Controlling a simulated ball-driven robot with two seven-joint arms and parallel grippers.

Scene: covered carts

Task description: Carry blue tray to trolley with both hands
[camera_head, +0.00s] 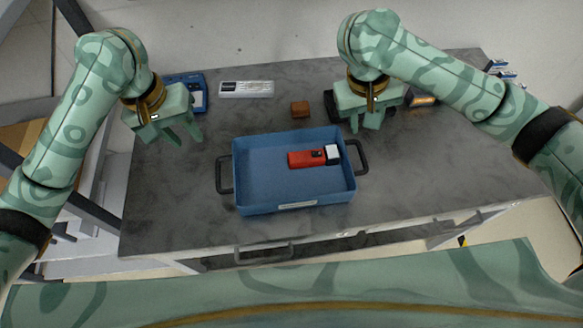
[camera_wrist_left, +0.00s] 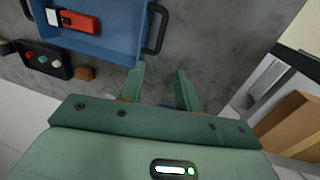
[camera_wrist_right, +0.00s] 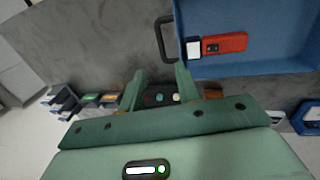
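The blue tray (camera_head: 262,180) lies flat on the grey worktop, with a black handle at each end. A red device with a white end (camera_head: 312,157) lies inside it. My left gripper (camera_head: 184,138) is open and empty, up and left of the tray's left handle (camera_head: 224,175). In the left wrist view its fingers (camera_wrist_left: 158,78) are apart, near that handle but not around it. My right gripper (camera_head: 366,123) is open and empty, just beyond the right handle (camera_head: 359,155). The right wrist view shows its fingers (camera_wrist_right: 160,78) apart. I cannot identify the trolley for certain.
Behind the tray are a brown block (camera_head: 300,109), a white-grey strip box (camera_head: 246,89), and a blue case (camera_head: 195,92). A black box with coloured knobs (camera_wrist_left: 42,60) stands near my right gripper. A metal-framed rack (camera_head: 95,212) stands left of the worktop. The front worktop is clear.

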